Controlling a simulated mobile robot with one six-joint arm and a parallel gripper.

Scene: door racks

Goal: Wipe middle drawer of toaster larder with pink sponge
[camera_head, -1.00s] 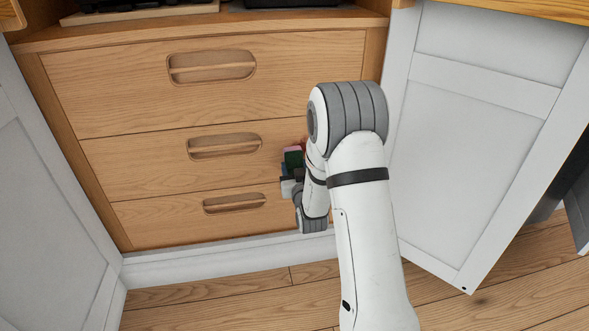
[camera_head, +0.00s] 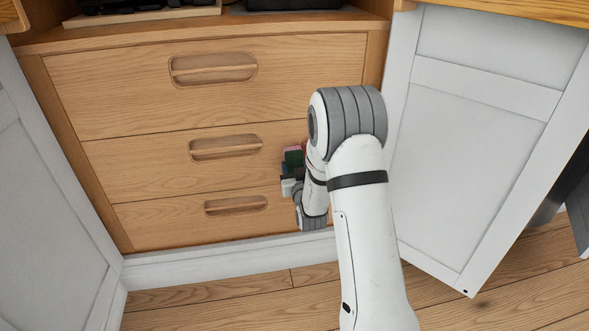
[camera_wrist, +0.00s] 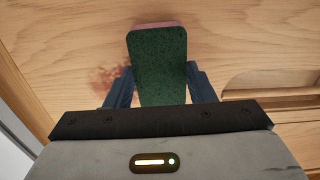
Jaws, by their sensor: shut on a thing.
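The pink sponge (camera_wrist: 158,65) has a green scouring side facing the wrist camera and a thin pink edge at its far end. My gripper (camera_wrist: 160,85) is shut on it, one dark finger on each side. The sponge's far end is at or very near the wooden drawer front; I cannot tell if it touches. A reddish-brown stain (camera_wrist: 108,78) lies left of the sponge in the wrist view. The middle drawer (camera_head: 125,165) is closed, with a recessed handle (camera_head: 225,147). In the head view the sponge (camera_head: 293,156) is small at this drawer's right part, partly hidden by my arm.
The top drawer (camera_head: 120,95) and bottom drawer (camera_head: 160,225) are closed. Open white doors stand at the left (camera_head: 45,215) and right (camera_head: 470,150). Dark appliances sit on the shelf above. The floor (camera_head: 220,305) in front is clear.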

